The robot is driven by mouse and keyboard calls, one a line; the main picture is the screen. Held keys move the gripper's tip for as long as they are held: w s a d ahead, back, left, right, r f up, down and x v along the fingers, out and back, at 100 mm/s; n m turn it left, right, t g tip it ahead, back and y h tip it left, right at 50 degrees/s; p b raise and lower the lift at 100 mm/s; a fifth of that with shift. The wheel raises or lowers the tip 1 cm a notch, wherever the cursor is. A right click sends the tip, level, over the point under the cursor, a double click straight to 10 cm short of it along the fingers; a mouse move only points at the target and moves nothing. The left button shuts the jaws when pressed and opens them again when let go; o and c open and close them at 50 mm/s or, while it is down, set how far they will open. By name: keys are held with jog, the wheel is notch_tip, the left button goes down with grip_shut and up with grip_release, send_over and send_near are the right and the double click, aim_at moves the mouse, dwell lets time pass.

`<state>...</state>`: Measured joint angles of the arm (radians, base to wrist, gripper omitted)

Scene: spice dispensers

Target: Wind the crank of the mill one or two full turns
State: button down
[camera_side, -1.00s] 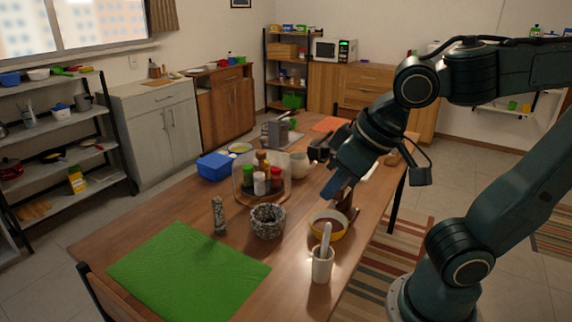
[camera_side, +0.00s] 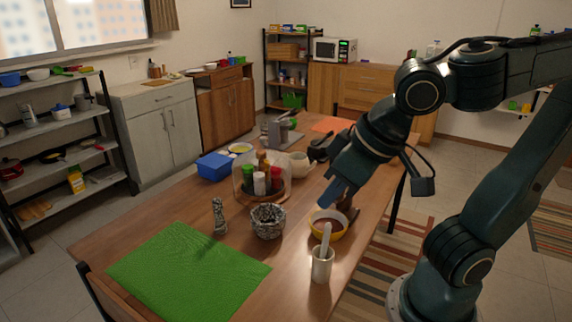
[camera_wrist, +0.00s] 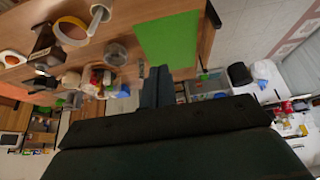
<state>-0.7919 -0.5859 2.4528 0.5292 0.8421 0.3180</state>
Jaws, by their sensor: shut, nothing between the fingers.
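A dark brown upright body that looks like the mill (camera_side: 347,202) stands just behind the yellow bowl on the table in the side view. It is partly hidden by the bowl, and I cannot make out its crank. In the wrist view a dark brown block (camera_wrist: 42,40) beside the bowl is probably the same mill. My gripper (camera_side: 328,201) is shut and empty, its blue fingers pointing down to the left of the mill, over the bowl's far side. I cannot tell whether it touches anything. In the wrist view my fingertips (camera_wrist: 157,72) lie close together, apart from the mill.
Near my gripper are the yellow bowl (camera_side: 314,230), a white cup with a pestle (camera_side: 322,268), a stone mortar (camera_side: 267,224) and a domed spice carousel (camera_side: 240,183). A speckled grinder (camera_side: 219,218) and green mat (camera_side: 185,265) are leftward. A blue box (camera_side: 215,165) is farther back.

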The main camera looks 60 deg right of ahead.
jog(key=shift+s+a, duration=0.3)
jog(key=shift+a, duration=0.1)
jog(key=shift+s+a, duration=0.1)
jog(key=shift+s+a, duration=0.4)
jog(key=shift+s, duration=0.15)
jog(key=shift+d, duration=0.15)
dwell(0.4)
jog(key=d, duration=0.8)
jog(key=shift+s, duration=0.2)
dwell(0.5)
dwell(0.6)
